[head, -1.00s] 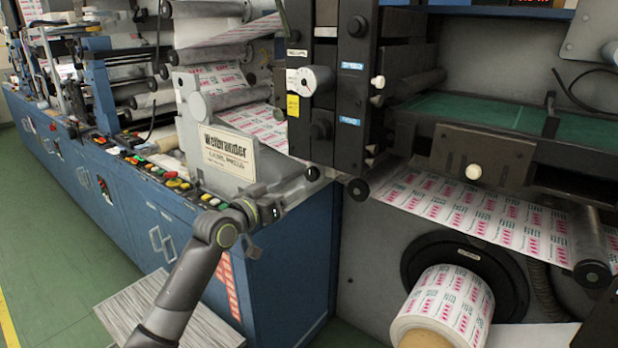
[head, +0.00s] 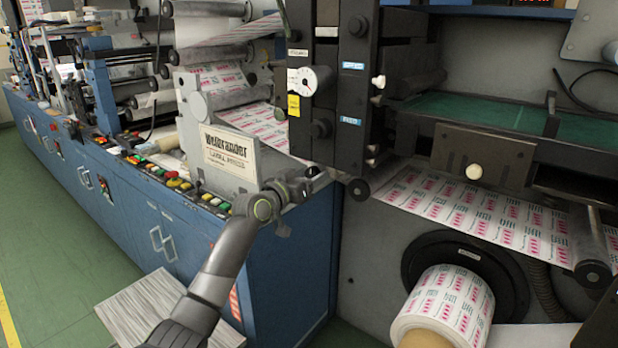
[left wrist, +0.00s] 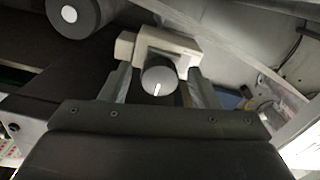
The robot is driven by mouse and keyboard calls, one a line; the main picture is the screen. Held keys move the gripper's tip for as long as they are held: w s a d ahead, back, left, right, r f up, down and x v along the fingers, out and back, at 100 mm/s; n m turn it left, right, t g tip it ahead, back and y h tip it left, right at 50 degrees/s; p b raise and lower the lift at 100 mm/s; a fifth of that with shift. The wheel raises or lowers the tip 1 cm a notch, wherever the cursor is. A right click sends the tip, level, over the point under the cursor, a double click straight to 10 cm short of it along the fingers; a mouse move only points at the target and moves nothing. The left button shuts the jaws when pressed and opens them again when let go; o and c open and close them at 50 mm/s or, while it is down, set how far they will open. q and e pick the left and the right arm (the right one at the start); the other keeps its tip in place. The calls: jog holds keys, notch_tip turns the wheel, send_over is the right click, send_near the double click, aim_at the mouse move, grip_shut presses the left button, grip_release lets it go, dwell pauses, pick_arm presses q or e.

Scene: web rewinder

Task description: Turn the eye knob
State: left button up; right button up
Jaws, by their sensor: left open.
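In the left wrist view a dark grey round knob (left wrist: 158,80) with a white pointer line stands on a small beige block (left wrist: 185,46); I take it for the eye knob. My left gripper (left wrist: 157,88) is open, with one finger on each side of the knob. I cannot tell whether the fingers touch it. In the head view my left gripper (head: 298,188) is at the near corner of the blue machine, by the grey plate with the maker's name. The knob cannot be made out there. My right gripper is not in view.
A dark roller end (left wrist: 76,14) is at the upper left of the left wrist view. In the head view a black panel with a white dial (head: 312,80) rises beyond my gripper. A row of buttons (head: 175,182) lines the blue cabinet. A printed roll (head: 445,305) is lower right.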

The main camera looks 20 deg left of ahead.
pick_arm(q)
jog(key=c, duration=1)
pick_arm(e)
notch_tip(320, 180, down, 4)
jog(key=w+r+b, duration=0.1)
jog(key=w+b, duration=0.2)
jog(key=b, duration=0.3)
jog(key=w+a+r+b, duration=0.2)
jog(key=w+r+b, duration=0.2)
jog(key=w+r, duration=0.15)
pick_arm(q)
jog(key=m+b, duration=0.2)
jog(key=m, duration=1.5)
jog(key=shift+a+m+b, duration=0.1)
jog(key=shift+m+b, duration=0.2)
jog(key=shift+b, duration=0.1)
jog(key=shift+m, duration=0.4)
jog(key=shift+m+b, duration=0.5)
jog(key=shift+m, duration=0.9)
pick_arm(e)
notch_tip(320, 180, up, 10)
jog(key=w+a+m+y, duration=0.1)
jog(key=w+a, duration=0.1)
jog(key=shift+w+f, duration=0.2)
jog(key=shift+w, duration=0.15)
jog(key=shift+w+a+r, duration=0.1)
